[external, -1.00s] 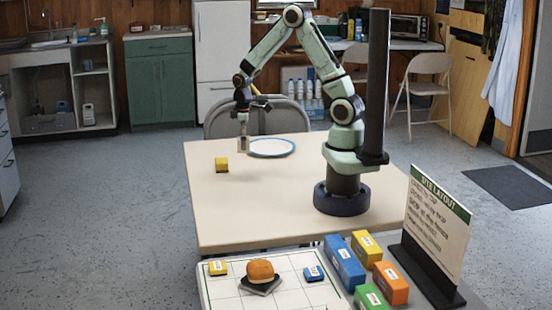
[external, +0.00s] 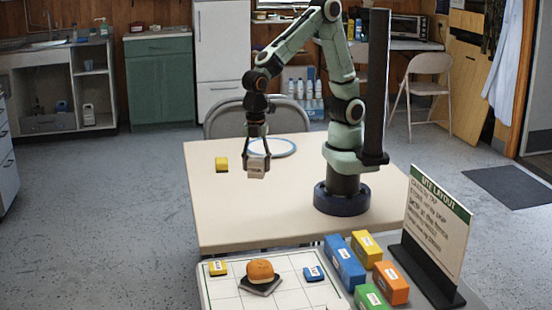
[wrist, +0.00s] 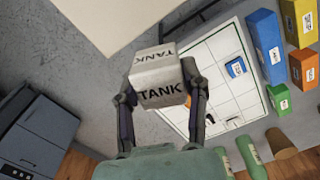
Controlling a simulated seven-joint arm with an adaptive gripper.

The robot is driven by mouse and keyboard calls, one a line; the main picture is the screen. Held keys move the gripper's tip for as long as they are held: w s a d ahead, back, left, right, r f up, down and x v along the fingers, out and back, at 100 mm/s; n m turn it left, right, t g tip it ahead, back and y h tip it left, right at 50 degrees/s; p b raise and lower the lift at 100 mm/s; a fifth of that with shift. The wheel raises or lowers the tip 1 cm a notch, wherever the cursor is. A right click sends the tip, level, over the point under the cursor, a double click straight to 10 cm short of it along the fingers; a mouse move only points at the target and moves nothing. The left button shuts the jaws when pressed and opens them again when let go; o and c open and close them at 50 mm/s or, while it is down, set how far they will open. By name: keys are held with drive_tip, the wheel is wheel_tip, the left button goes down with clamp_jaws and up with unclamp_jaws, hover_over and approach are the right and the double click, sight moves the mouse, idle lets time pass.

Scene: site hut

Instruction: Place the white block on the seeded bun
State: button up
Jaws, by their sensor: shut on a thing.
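My gripper (external: 257,158) is shut on the white block (external: 256,169) and holds it over the beige table. In the wrist view the white block (wrist: 158,80) sits between the two fingers, with "TANK" lettered on its faces. The seeded bun (external: 261,271) rests on a dark square base on the white gridded board (external: 228,301), in front of the table in the external view. The block is well apart from the bun. In the wrist view the right finger covers part of the board, and I cannot make out the bun clearly.
A yellow block (external: 221,163) and a blue-rimmed plate (external: 284,149) are on the table (external: 230,218). Larger coloured blocks (external: 345,262) and a standing sign (external: 437,225) are at the board's right.

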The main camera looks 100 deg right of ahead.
drive_tip(key=s+a+r+n, duration=0.1)
drive_tip(key=s+a+n, duration=0.4)
drive_tip(key=a, duration=0.5)
drive_tip(key=m, duration=0.1)
hover_over(260, 263)
drive_tip(key=f, duration=0.8)
drive_tip(key=shift+s+d+f, duration=0.2)
drive_tip(key=shift+s+d, duration=0.15)
drive_tip(key=shift+w+a+f, duration=0.25)
drive_tip(key=shift+w+f, duration=0.05)
drive_tip(key=shift+f, duration=0.15)
drive_tip(key=shift+w+a+f, duration=0.1)
drive_tip(key=shift+f, duration=1.6)
drive_tip(key=shift+f, duration=0.1)
drive_tip(key=o, duration=1.2)
